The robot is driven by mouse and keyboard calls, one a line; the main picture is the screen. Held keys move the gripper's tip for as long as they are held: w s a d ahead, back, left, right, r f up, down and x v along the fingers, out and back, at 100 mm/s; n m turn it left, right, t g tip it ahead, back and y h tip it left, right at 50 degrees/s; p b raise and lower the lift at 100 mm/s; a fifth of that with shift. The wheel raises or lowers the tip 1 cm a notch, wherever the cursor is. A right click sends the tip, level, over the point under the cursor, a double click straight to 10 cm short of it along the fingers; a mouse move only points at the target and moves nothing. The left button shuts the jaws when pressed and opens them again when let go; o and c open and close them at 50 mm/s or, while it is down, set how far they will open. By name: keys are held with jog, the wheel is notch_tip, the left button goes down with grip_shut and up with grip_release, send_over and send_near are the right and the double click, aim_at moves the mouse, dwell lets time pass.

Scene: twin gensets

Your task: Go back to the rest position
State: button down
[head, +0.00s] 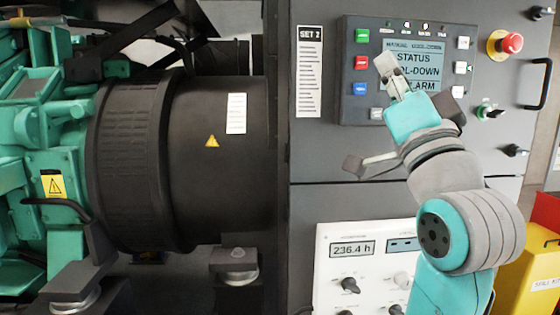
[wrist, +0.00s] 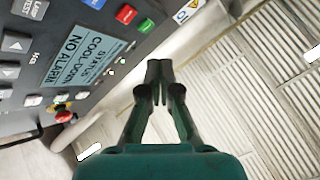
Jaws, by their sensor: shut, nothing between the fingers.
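My gripper (head: 385,66) is shut and empty in the head view. It is raised in front of the control panel (head: 350,42) of the SET 2 cabinet and partly covers the panel's display (head: 425,62). The display reads STATUS, COOL-DOWN and an alarm line, partly hidden by my gripper. In the wrist view my gripper's fingertips (wrist: 159,70) are together, with nothing between them. There the display (wrist: 85,62) reads STATUS, COOLDOWN, NO ALARM. I cannot tell from the pictures how far the fingertips are from the panel.
A cabinet handle (head: 536,83) juts out at the far right. Below is a white meter panel (head: 352,232) reading 236.4 h. The black generator (head: 215,165) and green engine (head: 30,120) fill the left. A yellow bin (head: 530,275) stands lower right.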

jog(key=w+f+g+h, duration=0.1)
jog(key=w+f, duration=0.2)
jog(key=f, duration=1.1)
jog(key=s+f+n+g+h, duration=0.1)
jog(key=s+f+g, duration=0.15)
jog(key=f, duration=1.35)
jog(key=s+f+n+g+h, duration=0.15)
jog(key=s+f, duration=0.25)
jog(key=f, duration=1.1)
jog(key=s+f+g, duration=0.2)
jog(key=s+f, duration=0.6)
jog(key=f, duration=0.2)
jog(key=s+f+n+g, duration=0.1)
jog(key=s+f, duration=0.2)
jog(key=s, duration=0.6)
jog(key=s+f+n+g, duration=0.1)
jog(key=s+f, duration=0.3)
jog(key=s, duration=0.6)
jog(key=s+f+n+g, duration=0.1)
jog(key=s+f+g, duration=0.2)
jog(key=s, duration=0.7)
jog(key=shift+f+n+y, duration=0.35)
jog(key=shift+f, duration=0.05)
jog(key=shift+a, duration=0.1)
